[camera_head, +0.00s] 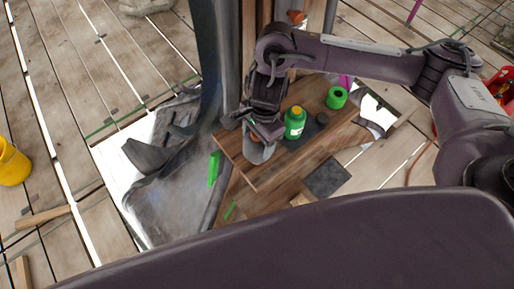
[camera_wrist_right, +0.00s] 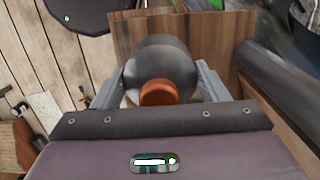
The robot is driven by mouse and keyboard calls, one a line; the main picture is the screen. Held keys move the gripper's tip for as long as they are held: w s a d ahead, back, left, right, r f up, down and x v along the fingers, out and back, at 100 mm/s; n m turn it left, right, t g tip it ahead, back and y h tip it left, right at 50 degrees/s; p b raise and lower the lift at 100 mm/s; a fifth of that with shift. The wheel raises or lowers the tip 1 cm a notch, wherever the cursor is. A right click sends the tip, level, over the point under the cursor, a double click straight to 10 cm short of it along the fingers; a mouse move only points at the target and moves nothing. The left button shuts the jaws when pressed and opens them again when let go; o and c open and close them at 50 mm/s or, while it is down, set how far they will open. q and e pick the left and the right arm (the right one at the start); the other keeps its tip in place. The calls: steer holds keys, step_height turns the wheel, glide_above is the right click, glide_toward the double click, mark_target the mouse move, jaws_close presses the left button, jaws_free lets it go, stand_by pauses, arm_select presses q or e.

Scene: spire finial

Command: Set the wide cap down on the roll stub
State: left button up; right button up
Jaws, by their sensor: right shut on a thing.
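The wide cap (camera_head: 258,153) is a grey, rounded piece with an orange-brown knob. It also shows in the right wrist view (camera_wrist_right: 163,62), between the two fingers. My right gripper (camera_head: 264,132) is shut on it, at the left part of the wooden board. I cannot tell whether the cap touches what is below it; its underside is hidden. A short green roll (camera_head: 336,98) with a dark hole stands at the board's right part, apart from the cap. It may be the roll stub, but I cannot be sure. My left gripper is not in view.
A green bottle with a yellow cap (camera_head: 295,122) stands right of my right gripper, close by. A small dark disc (camera_head: 322,118) lies beside it on the wooden board (camera_head: 262,178). Grey sheeting (camera_head: 175,205) lies to the left. A yellow bucket (camera_head: 13,163) stands at far left.

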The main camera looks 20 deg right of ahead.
mark_target(257, 149)
steer(key=shift+f+b, duration=0.4)
steer(key=shift+f, duration=2.15)
steer(key=shift+f, duration=0.1)
steer(key=o, duration=1.3)
steer(key=shift+r, duration=0.2)
steer(key=r, duration=0.4)
steer(key=d+r, duration=0.1)
steer(key=r, duration=0.2)
steer(key=r+p, duration=0.1)
steer(key=r, duration=0.3)
steer(key=shift+w+d+r, duration=0.3)
steer(key=shift+r, duration=0.05)
